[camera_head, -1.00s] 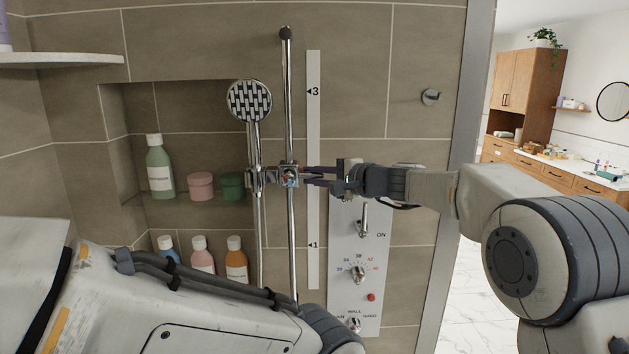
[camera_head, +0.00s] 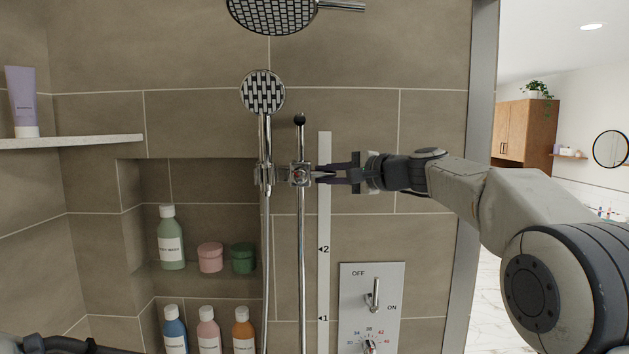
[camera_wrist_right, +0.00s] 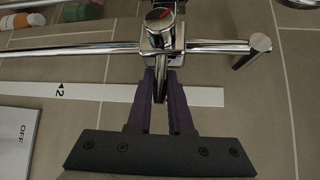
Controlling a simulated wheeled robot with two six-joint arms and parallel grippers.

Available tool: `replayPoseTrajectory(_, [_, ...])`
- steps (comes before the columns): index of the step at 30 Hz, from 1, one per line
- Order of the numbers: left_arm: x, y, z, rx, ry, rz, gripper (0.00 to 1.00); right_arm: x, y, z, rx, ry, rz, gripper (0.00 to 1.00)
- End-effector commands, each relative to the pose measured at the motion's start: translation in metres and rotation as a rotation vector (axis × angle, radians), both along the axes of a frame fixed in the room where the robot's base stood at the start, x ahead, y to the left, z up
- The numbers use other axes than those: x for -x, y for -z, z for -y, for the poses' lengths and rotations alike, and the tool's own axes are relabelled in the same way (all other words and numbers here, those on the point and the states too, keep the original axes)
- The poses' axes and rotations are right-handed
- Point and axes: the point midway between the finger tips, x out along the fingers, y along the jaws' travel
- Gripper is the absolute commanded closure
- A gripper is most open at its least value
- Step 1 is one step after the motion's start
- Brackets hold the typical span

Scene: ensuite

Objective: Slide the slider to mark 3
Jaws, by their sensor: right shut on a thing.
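The slider (camera_head: 300,175) is a chrome clamp on the vertical chrome rail (camera_head: 301,240), holding the hand shower (camera_head: 263,95). It sits not far below the rail's top end. My right gripper (camera_head: 320,173) reaches it from the right, its dark fingers shut on the slider's lever. The wrist view shows the slider (camera_wrist_right: 160,30) with the lever between the fingertips (camera_wrist_right: 161,80). The white scale strip (camera_head: 324,215) shows marks 1 and 2 below the gripper. Mark 3 is not visible; the gripper covers the strip at slider height. My left gripper is out of view.
A control panel (camera_head: 372,300) with a lever is on the wall below my right arm. A niche at left holds bottles and jars (camera_head: 210,257). A round overhead shower (camera_head: 272,12) hangs above. A metal-edged wall end (camera_head: 478,120) is at right.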

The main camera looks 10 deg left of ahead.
Motion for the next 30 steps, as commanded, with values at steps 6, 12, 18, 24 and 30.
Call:
replayPoseTrajectory(6, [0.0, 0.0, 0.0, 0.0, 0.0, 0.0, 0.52, 0.0, -0.005, 0.002, -0.005, 0.007, 0.01, 0.78])
replayPoseTrajectory(12, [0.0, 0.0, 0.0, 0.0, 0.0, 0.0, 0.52, 0.0, -0.003, 0.001, -0.003, 0.003, 0.005, 0.52])
replayPoseTrajectory(18, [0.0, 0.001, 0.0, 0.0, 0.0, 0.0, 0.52, 0.0, -0.001, 0.001, -0.001, 0.002, 0.003, 0.52])
replayPoseTrajectory(24, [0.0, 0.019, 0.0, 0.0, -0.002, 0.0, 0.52, 0.014, 0.0, 0.02, 0.0, 0.005, 0.006, 0.52])
replayPoseTrajectory(30, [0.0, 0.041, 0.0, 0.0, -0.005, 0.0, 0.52, 0.038, -0.005, 0.052, 0.0, 0.006, 0.006, 0.52])
